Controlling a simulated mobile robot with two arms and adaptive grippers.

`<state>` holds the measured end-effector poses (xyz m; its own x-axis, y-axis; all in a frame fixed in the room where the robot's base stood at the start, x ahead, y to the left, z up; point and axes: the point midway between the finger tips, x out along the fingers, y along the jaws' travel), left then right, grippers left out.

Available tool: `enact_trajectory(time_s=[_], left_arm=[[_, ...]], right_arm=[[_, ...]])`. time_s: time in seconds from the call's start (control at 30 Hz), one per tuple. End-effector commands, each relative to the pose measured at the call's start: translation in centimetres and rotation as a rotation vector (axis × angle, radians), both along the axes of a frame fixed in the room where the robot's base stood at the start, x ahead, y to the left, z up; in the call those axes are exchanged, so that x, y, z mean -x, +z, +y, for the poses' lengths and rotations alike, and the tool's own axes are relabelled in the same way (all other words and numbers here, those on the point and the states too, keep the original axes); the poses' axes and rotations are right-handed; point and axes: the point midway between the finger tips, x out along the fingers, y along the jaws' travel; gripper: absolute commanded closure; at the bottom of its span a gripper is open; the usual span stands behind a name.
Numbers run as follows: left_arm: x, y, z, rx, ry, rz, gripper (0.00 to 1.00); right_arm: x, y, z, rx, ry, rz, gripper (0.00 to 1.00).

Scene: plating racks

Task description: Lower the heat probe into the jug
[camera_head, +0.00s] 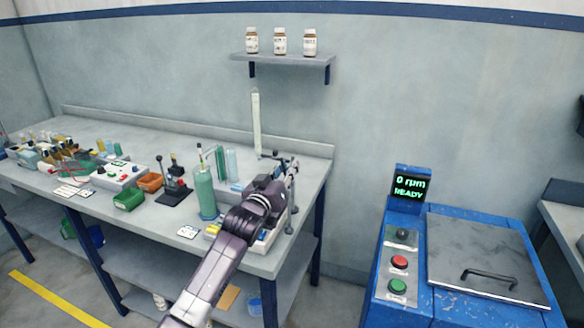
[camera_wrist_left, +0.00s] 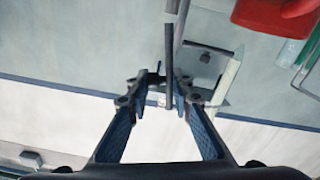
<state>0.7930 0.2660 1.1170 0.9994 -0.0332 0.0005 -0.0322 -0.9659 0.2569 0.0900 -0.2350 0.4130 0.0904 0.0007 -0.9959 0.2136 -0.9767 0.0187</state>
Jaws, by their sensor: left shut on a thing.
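My left gripper (camera_head: 284,166) is over the right end of the workbench, its arm coming up from below in the head view. In the left wrist view, the gripper (camera_wrist_left: 161,90) is shut on a thin dark rod, which looks like the heat probe (camera_wrist_left: 169,50). The rod runs upward between the fingertips in that picture. In the head view the rod is too small to tell from the metal parts around the gripper. I cannot single out the jug with certainty. My right gripper is not in view.
A green cylinder (camera_head: 205,192) stands left of my arm. A dark stand (camera_head: 174,188) and a green box (camera_head: 129,199) lie further left on the workbench (camera_head: 160,215). A wall shelf (camera_head: 285,59) holds bottles. A blue machine (camera_head: 452,303) reading "READY" stands right.

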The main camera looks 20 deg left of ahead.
Motion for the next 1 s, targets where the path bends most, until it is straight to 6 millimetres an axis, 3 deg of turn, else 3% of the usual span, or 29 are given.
enact_trajectory(time_s=[0.47, 1.0], left_arm=[[-0.1, -1.1, 2.6, 0.462, -0.004, 0.023, 1.0], [-0.2, -3.1, 5.0, 0.95, -0.005, 0.034, 1.0]], right_arm=[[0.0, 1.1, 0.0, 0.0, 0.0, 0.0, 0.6], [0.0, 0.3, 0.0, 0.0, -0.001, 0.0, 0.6]])
